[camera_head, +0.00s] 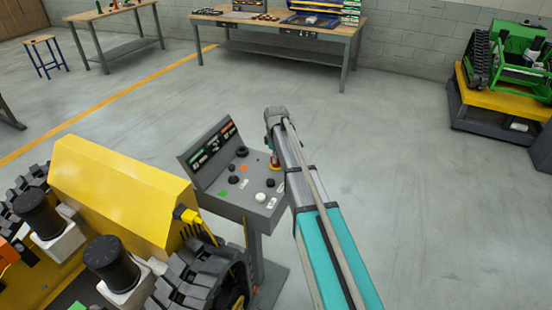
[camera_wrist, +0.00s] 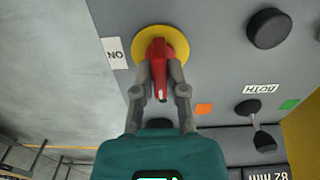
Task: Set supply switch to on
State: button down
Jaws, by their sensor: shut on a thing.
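The supply switch (camera_wrist: 158,52) is a red handle on a round yellow plate (camera_wrist: 137,42), in the wrist view's upper middle. My gripper (camera_wrist: 160,75) is shut on the red handle, one finger on each side. The handle's free end points down in the wrist view, while the white ON label (camera_wrist: 115,53) is left of the yellow plate. In the head view the switch (camera_head: 274,163) shows at the right side of the grey control console (camera_head: 225,192), partly hidden by my arm. My gripper's fingers are hidden there.
The console has black knobs (camera_wrist: 267,28), an orange square (camera_wrist: 204,109) and a display. A yellow tracked carrier (camera_head: 120,190) stands close on the left. A green tracked machine (camera_head: 515,55) stands far right. Workbenches (camera_head: 280,30) line the back. The floor right of the console is clear.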

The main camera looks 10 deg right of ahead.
jog(key=shift+m, duration=0.4)
jog(key=m, duration=0.3)
jog(key=shift+m, duration=0.3)
jog(key=m, duration=1.3)
jog(key=shift+m, duration=0.3)
jog(key=c, duration=0.7)
grip_release()
